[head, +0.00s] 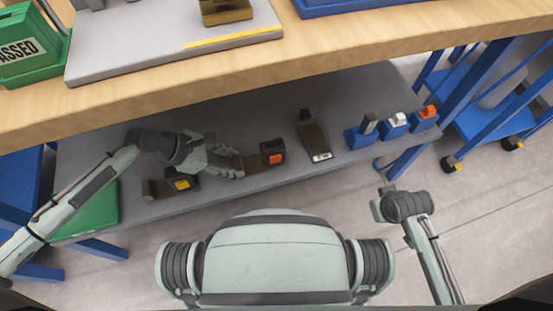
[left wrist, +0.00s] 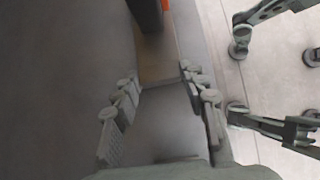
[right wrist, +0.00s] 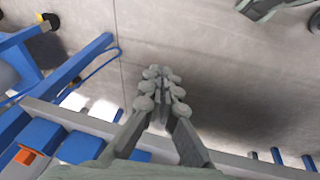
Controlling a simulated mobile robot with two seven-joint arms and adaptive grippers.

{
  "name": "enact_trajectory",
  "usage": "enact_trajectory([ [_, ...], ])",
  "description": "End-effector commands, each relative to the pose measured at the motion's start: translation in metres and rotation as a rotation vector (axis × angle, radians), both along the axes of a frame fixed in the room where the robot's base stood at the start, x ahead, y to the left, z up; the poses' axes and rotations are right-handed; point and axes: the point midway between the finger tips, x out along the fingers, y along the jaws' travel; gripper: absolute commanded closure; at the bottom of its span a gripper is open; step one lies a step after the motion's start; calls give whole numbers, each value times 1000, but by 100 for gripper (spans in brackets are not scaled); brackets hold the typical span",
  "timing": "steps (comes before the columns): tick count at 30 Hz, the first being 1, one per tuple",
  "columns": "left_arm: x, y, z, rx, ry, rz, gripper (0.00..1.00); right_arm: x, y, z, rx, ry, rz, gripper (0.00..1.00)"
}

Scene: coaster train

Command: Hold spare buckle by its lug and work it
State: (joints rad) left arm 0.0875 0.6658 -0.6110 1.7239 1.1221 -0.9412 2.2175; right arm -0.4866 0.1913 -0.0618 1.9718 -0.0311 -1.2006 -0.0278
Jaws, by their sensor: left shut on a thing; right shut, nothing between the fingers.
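A buckle with a black body and an orange button (head: 273,155) is on the grey lower shelf. Its flat brown lug (head: 251,163) points left toward my left gripper (head: 238,168). My left gripper is shut on this lug. In the left wrist view the brown lug (left wrist: 157,68) runs between the fingertips, and the dark body (left wrist: 146,14) with a sliver of orange shows beyond. My right gripper (head: 388,189) is shut and empty, out in front of the shelf at the right. It also shows in the right wrist view (right wrist: 163,72), with only floor beyond its tips.
A similar buckle with a yellow button (head: 181,184) lies left, beside my left wrist. A long dark brown piece (head: 313,135) stands to the right. Blue blocks (head: 360,137) with grey, white and orange tops line the shelf's right end. The wooden bench top (head: 330,55) overhangs the shelf.

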Motion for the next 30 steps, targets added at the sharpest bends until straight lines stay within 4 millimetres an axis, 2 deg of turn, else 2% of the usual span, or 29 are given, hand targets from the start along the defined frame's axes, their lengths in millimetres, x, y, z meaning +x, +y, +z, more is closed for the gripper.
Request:
enact_trajectory([
  [2,-1,1,-2,3,4,-1,100,22,23,12,12,-22,102,100],
  [5,-1,1,-2,3,4,-1,100,58,70,38,11,-58,349,100],
  [6,-1,1,-2,3,4,-1,100,73,95,53,2,-77,487,100],
  [9,-1,1,-2,3,3,-1,100,99,158,94,-57,-128,889,100],
  [12,-1,1,-2,3,3,0,100,105,210,129,-157,-166,1300,100],
  [15,-1,1,-2,3,3,0,100,97,246,155,-293,-185,1709,100],
  [18,-1,1,-2,3,3,0,100,80,265,171,-451,-169,2103,100],
  [20,-1,1,-2,3,3,0,100,70,268,175,-543,-143,2318,100],
  [24,-1,1,-2,3,3,0,100,49,260,179,-717,-48,2725,100],
  [29,-1,1,-2,2,3,0,100,35,245,178,-818,51,2998,100],
  [30,-1,1,-2,2,3,0,100,34,243,177,827,-68,-3025,100],
])
